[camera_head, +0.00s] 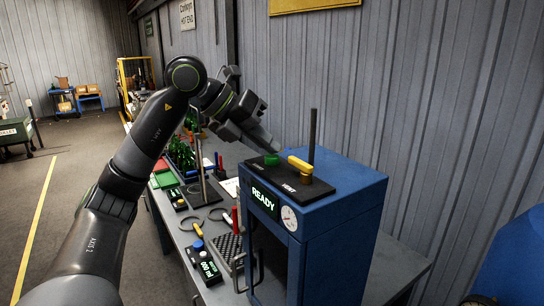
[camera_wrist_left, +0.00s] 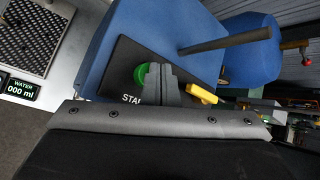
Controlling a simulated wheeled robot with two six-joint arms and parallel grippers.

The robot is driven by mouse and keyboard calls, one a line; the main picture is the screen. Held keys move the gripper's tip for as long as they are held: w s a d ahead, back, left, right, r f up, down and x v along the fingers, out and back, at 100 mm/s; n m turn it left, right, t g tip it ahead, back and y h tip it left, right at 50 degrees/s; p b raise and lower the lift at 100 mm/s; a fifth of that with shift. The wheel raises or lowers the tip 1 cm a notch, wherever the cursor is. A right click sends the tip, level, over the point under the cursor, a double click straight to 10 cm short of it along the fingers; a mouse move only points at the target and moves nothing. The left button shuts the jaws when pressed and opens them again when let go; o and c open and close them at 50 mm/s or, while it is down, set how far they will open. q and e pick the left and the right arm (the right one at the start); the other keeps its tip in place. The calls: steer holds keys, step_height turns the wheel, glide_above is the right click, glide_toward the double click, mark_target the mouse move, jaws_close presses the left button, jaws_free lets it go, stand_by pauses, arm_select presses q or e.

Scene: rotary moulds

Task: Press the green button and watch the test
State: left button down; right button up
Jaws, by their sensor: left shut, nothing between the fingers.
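The green button (camera_head: 271,160) sits on a black panel on top of a blue cabinet (camera_head: 345,215). It also shows in the left wrist view (camera_wrist_left: 140,74), partly covered by my fingers, beside lettering that begins "STA". My left gripper (camera_head: 270,146) is shut and empty, its tips pointing down close to the button. In the left wrist view its fingers (camera_wrist_left: 161,76) overlap the button's right side. I cannot tell whether they touch it. The cabinet's display (camera_head: 263,198) reads READY in green. My right gripper is not in view.
A yellow lever (camera_head: 300,165) marked VENT and an upright dark rod (camera_head: 312,135) stand beside the button. A round gauge (camera_head: 289,218) is on the cabinet front. The bench (camera_head: 392,262) left of the cabinet is crowded with tools and a water readout (camera_head: 209,269).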

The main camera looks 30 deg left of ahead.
mark_target(266, 157)
arm_select(q)
steer(key=shift+f, duration=0.15)
stand_by(0.4)
steer(key=shift+r+p, duration=0.5)
steer(key=shift+r, duration=0.15)
step_height(266, 157, up, 6)
steer(key=p, duration=0.5)
steer(key=shift+p, duration=0.4)
